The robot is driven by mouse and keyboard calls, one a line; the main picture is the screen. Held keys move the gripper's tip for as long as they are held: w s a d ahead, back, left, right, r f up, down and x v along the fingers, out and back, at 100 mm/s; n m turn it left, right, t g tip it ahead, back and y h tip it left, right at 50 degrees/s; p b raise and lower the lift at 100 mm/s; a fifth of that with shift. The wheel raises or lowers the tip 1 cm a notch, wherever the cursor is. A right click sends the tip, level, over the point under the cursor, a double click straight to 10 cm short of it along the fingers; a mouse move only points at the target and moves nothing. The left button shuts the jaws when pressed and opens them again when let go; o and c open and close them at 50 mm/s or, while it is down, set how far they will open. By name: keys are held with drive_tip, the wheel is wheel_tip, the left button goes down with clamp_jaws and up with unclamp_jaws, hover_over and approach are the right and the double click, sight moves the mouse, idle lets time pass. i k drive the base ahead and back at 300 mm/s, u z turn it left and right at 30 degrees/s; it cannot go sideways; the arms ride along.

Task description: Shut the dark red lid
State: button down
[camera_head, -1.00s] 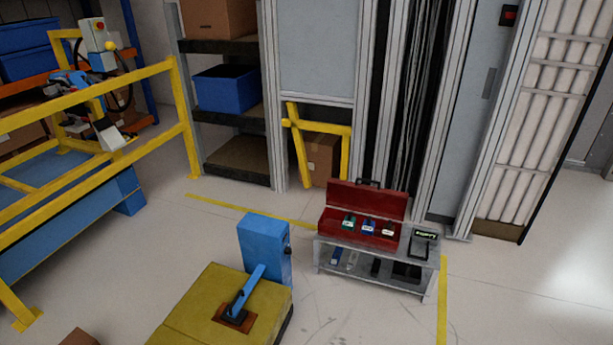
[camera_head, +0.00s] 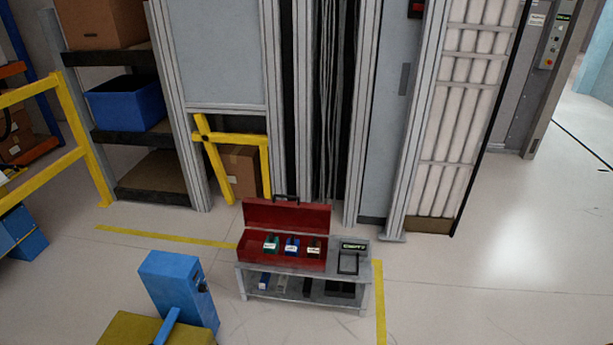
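A dark red toolbox (camera_head: 262,256) stands on the left part of a low grey bench. Its dark red lid (camera_head: 286,215) is raised at the back, with a dark handle (camera_head: 285,197) on top. Several small items with white labels, among them a green one (camera_head: 271,243) and a blue one (camera_head: 292,246), sit in the open box. My gripper does not show in this view.
The grey bench (camera_head: 362,270) also bears a dark device marked EMPTY (camera_head: 350,259), with items on its lower shelf. A blue post (camera_head: 172,283) and yellow block (camera_head: 130,330) stand front left. Floor to the right is clear (camera_head: 470,290).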

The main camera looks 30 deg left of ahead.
sight(310, 217)
drive_tip(key=i, duration=1.45)
drive_tip(key=u, duration=2.7)
drive_tip(key=i, duration=1.9)
drive_tip(key=z, duration=0.75)
